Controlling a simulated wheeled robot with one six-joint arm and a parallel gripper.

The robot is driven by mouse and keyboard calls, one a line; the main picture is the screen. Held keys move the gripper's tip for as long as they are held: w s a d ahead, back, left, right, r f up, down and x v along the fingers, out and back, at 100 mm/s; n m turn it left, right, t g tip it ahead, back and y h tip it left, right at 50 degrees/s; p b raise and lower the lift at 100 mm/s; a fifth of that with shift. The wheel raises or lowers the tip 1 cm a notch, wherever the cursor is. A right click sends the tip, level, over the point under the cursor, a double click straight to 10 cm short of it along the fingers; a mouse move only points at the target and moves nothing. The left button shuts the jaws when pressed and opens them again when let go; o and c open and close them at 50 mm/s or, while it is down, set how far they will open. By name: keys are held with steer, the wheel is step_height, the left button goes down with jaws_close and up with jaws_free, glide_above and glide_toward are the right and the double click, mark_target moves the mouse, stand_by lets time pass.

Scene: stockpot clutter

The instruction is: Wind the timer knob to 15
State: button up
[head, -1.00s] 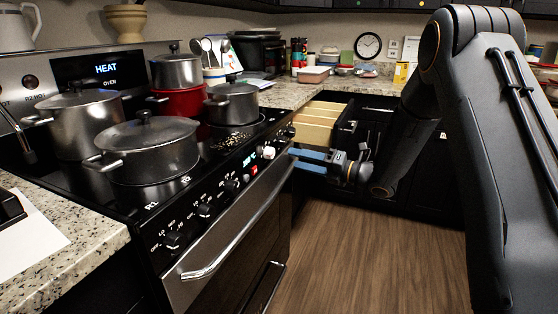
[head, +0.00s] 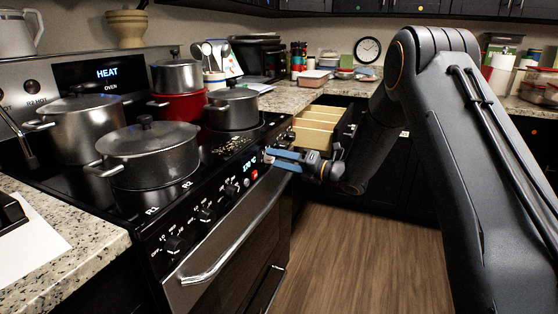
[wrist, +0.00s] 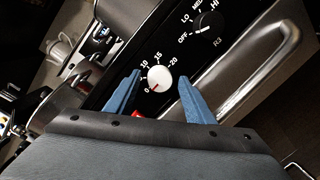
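The timer knob (wrist: 160,79) is a round white knob on the black stove front, with a printed scale around it from 0 up to 20. Its small red mark points to the lower left, by the 0. My gripper (wrist: 159,75) is open, with one blue finger on each side of the knob and a visible gap to each. I cannot tell how far the tips are from the panel. In the head view my gripper (head: 272,158) is at the right end of the stove's control panel and hides most of the knob.
A red switch (head: 254,174) sits close to the gripper. Black burner knobs, one of them marked R3 (wrist: 204,23), and the oven handle (head: 230,232) are nearby. Pots such as the front one (head: 148,155) stand on the cooktop. An open drawer (head: 318,130) lies behind the gripper.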

steer(key=c, duration=0.9)
